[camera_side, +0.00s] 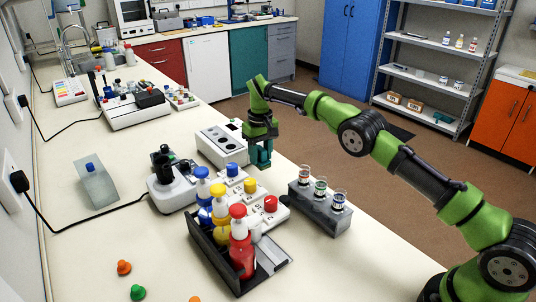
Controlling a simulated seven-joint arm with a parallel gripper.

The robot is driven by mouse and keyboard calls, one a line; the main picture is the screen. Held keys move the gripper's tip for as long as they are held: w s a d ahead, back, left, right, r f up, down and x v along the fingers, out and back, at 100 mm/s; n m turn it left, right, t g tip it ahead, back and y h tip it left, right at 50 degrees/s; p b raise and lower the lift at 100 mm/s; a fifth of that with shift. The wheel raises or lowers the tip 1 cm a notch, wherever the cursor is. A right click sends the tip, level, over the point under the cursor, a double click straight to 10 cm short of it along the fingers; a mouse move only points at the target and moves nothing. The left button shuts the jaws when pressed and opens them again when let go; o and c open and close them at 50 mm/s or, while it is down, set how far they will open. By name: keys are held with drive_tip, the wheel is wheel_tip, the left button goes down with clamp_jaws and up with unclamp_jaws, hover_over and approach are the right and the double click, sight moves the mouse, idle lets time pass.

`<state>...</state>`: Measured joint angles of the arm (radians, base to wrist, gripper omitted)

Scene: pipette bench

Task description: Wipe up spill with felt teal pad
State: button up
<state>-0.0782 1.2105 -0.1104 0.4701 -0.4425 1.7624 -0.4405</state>
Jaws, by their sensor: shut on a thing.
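My gripper (260,155) is at the end of the green arm, low over the right edge of the bench (115,230). It points down and is shut on a teal thing that looks like the felt pad (261,150). The pad is small in the picture, and I cannot tell whether it touches the bench or hangs above it. It is right of a white block with dark round holes (222,146) and behind the vial rack. I cannot make out a spill.
A grey rack with three vials (319,212) and a dark caddy of wash bottles (213,258) stand in front of my gripper. The left-middle bench is mostly clear.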

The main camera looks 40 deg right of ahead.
drive_tip(key=shift+r, duration=1.6)
